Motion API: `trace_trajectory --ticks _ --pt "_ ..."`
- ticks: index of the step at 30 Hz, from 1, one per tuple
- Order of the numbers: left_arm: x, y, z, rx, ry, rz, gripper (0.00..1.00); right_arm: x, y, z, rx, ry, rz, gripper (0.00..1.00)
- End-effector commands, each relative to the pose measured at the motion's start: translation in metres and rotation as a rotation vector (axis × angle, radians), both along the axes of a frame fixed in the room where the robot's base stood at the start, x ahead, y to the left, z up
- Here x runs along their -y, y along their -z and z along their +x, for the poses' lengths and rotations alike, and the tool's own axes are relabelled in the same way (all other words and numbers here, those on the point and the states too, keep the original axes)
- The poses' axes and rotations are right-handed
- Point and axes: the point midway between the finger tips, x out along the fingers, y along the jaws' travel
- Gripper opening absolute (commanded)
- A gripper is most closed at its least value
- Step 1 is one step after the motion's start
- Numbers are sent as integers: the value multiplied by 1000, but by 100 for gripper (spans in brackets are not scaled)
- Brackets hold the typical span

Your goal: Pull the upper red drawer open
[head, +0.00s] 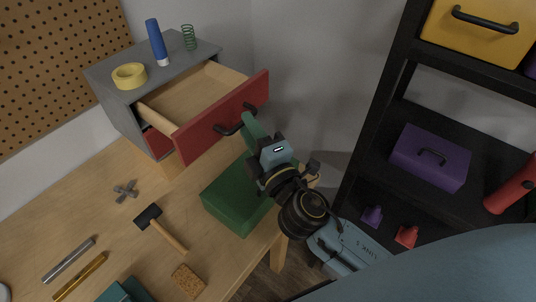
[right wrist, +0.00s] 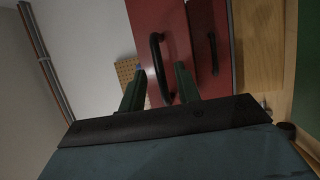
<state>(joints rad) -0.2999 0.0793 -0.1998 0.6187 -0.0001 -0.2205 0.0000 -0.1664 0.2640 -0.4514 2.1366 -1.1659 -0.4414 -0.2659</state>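The upper red drawer (head: 215,124) of the grey cabinet (head: 125,118) stands well out, its pale wooden inside showing. Its dark handle (head: 226,129) is on the red front. My right gripper (head: 251,123) is at the handle's right end. In the right wrist view, the two green fingers (right wrist: 160,88) stand apart, with the upper handle (right wrist: 157,58) between them and gaps visible beside it. The lower red drawer (head: 157,143) appears shut, mostly hidden beneath the upper one; its handle (right wrist: 212,53) shows in the right wrist view. My left gripper is not in view.
A yellow ring (head: 129,76), blue bottle (head: 157,42) and green spring (head: 189,38) stand on the cabinet. A green box (head: 235,200) lies below my right gripper. A hammer (head: 160,227) and other tools lie on the table. A black shelf (head: 395,110) stands right.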

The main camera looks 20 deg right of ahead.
Motion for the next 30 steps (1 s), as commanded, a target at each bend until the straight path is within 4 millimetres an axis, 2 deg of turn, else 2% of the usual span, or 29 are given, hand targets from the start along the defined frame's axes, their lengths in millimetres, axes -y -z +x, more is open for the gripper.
trace_trajectory --ticks 9,15,21,30 --pt "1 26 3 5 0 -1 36 7 16 -61 -5 -2 1 33" --pt "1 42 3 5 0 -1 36 11 20 -95 -4 0 0 33" --pt "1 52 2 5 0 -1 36 13 22 -114 -2 0 0 33" --pt "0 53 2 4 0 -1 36 13 20 -120 -1 0 -1 33"
